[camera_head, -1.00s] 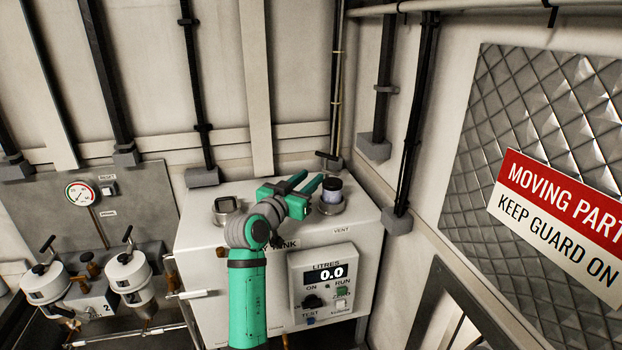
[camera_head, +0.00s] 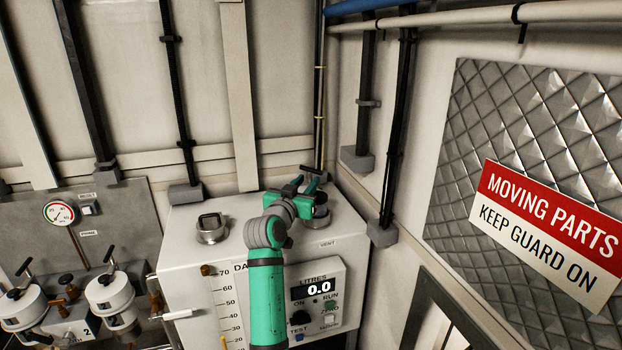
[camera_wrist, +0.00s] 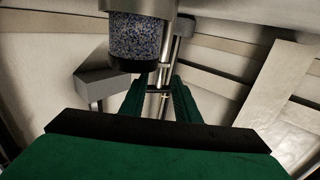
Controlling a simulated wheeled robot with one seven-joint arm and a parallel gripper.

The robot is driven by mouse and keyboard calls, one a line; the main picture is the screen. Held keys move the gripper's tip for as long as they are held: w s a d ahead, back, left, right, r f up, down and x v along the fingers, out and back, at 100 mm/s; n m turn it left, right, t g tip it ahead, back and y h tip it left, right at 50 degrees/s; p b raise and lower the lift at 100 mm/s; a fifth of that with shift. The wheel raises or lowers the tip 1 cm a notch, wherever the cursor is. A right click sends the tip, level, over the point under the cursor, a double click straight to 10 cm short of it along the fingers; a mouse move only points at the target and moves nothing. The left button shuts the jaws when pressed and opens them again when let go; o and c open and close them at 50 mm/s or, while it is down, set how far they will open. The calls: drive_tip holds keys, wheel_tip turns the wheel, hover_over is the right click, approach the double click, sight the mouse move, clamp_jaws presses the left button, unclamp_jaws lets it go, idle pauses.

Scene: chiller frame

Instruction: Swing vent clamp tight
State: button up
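The vent (camera_head: 318,215) is a round metal fitting on the tank's top, partly hidden behind my gripper. Its clamp has a dark T-shaped handle (camera_head: 314,171) showing just above my fingers. My gripper (camera_head: 303,185) is open at the vent, its green fingers apart. In the wrist view the vent's speckled blue-grey body (camera_wrist: 137,40) appears inverted, its metal part at the top. A thin crossbar, apparently the clamp handle (camera_wrist: 158,92), shows between my fingertips (camera_wrist: 160,98). I cannot tell whether the fingers touch it.
Pipes and black struts run behind. A warning sign (camera_head: 545,220) hangs on the right wall. Two white canisters (camera_head: 109,292) stand at the left.

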sight(310, 178)
drive_tip(key=shift+x, duration=2.05)
clamp_jaws()
